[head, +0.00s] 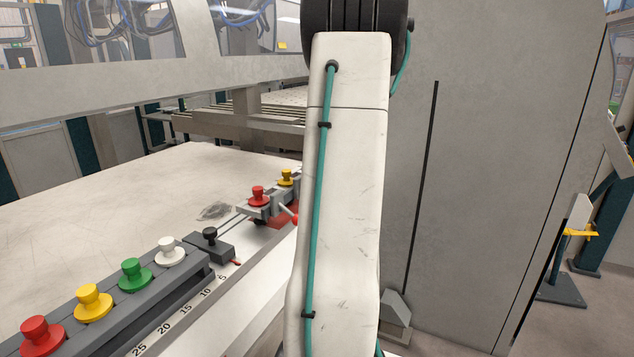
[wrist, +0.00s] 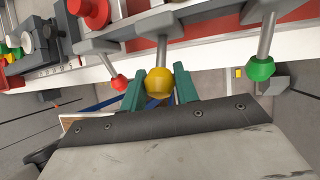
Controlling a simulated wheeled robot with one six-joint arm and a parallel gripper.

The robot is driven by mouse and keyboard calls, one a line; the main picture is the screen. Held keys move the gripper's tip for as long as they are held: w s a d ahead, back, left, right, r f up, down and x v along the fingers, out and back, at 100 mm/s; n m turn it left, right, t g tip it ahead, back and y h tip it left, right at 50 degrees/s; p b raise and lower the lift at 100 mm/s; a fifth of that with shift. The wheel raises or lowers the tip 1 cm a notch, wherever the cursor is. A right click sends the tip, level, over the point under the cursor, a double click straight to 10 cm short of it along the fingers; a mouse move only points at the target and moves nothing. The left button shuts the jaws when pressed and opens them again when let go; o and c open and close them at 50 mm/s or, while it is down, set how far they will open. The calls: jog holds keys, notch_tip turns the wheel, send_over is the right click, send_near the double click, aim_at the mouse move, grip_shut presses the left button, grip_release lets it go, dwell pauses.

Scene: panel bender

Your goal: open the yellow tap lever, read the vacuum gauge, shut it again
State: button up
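The yellow tap lever (wrist: 159,82) shows in the wrist view as a yellow ball on a grey stem. My gripper (wrist: 160,86) has its two teal fingers on either side of this ball, and they appear to touch it. The stem runs up the picture from the ball to a grey block. In the head view my own white arm covers the yellow lever and my gripper. I see no vacuum gauge face in either view.
A red-balled lever (wrist: 119,83) stands close left of my fingers and a green-balled lever (wrist: 261,68) farther right. In the head view, coloured knobs (head: 133,274) line a grey rail beside the pale table (head: 120,190). A grey cabinet (head: 480,150) stands right.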

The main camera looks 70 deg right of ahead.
jog(key=o, duration=0.4)
jog(key=v, duration=0.8)
jog(key=shift+w+a, duration=0.1)
dwell(0.7)
